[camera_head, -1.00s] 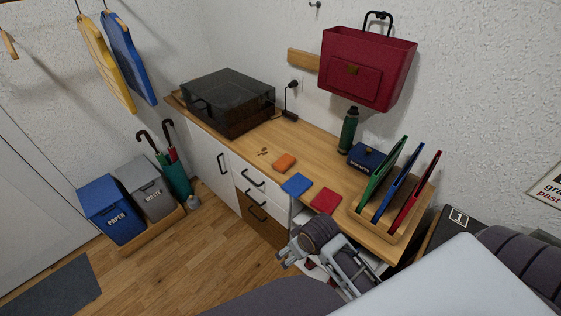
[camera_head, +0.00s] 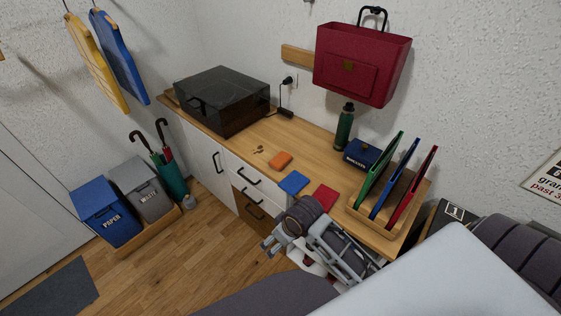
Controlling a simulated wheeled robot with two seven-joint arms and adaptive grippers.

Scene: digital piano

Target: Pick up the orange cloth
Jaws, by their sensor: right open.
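The orange cloth (camera_head: 280,161) is a small folded square lying flat on the wooden countertop (camera_head: 310,150). A blue cloth (camera_head: 294,182) and a red cloth (camera_head: 321,198) lie in a row to its right, nearer the front edge. My right gripper (camera_head: 271,244) is in front of the counter's front edge, below the blue and red cloths in the picture. It is open and apart from the orange cloth. My own arm links partly cover it and the cabinet front. My left gripper is not in view.
A dark-lidded box (camera_head: 222,100) stands at the back left of the counter. A green bottle (camera_head: 345,127), a dark blue box (camera_head: 364,153) and a wooden rack (camera_head: 350,211) with upright coloured boards stand to the right. Small brown bits (camera_head: 258,149) lie left of the orange cloth.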

